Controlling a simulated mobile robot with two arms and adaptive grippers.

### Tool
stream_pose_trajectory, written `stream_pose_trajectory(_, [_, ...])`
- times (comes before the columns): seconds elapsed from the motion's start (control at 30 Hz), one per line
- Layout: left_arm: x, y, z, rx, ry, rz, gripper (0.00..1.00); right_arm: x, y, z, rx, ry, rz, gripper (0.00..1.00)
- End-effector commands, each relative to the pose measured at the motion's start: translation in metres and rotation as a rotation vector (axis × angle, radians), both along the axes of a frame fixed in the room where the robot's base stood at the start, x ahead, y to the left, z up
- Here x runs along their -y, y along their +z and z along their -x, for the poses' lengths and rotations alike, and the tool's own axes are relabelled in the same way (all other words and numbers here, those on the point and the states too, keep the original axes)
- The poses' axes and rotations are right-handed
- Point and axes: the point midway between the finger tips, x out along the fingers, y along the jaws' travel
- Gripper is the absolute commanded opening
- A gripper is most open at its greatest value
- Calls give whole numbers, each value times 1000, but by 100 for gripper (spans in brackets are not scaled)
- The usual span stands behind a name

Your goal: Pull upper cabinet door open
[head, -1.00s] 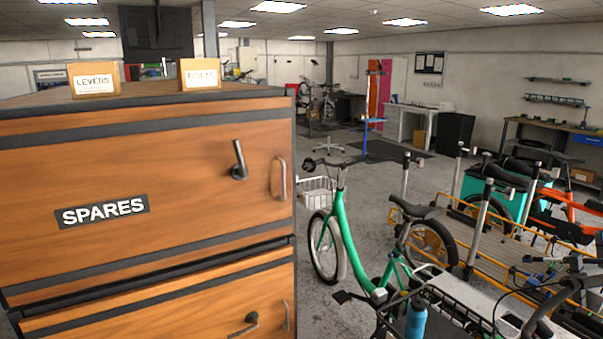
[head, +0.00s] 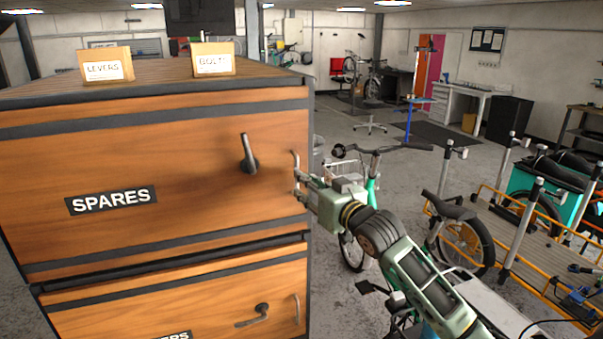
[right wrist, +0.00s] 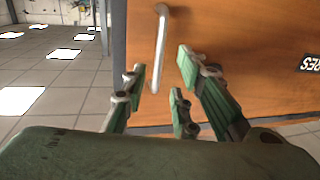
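The upper cabinet door (head: 190,180) is wooden, carries a "SPARES" label (head: 114,200) and looks shut. Its dark latch lever (head: 249,153) points upward. A vertical metal pull handle (head: 296,168) stands near the door's right edge. My right gripper (head: 301,187) reaches in from the right, its fingertips at the lower part of this handle. In the right wrist view the handle (right wrist: 159,50) runs down toward the gap between the spread fingers (right wrist: 160,88). The gripper is open; whether a finger touches the handle is unclear. My left gripper is not in view.
The lower door (head: 200,305) has a lever (head: 253,317) lying nearly level and its own handle (head: 296,309). Boxes labelled "LEVERS" (head: 107,66) and "BOLTS" (head: 213,60) stand on top. A green bike (head: 372,190) stands close to the right, behind my arm.

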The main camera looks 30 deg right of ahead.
Motion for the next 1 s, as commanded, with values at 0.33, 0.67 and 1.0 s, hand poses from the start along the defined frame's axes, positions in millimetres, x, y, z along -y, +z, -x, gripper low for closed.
stream_pose_trajectory(0.33, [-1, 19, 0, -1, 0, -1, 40, 2, 1, -42, 0, -1, -1, 26])
stream_pose_trajectory(0.67, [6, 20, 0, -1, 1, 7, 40, 2, -1, -47, -1, -1, 1, 26])
stream_pose_trajectory(1.0, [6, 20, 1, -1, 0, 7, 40, 2, -1, -47, -1, -1, 1, 2])
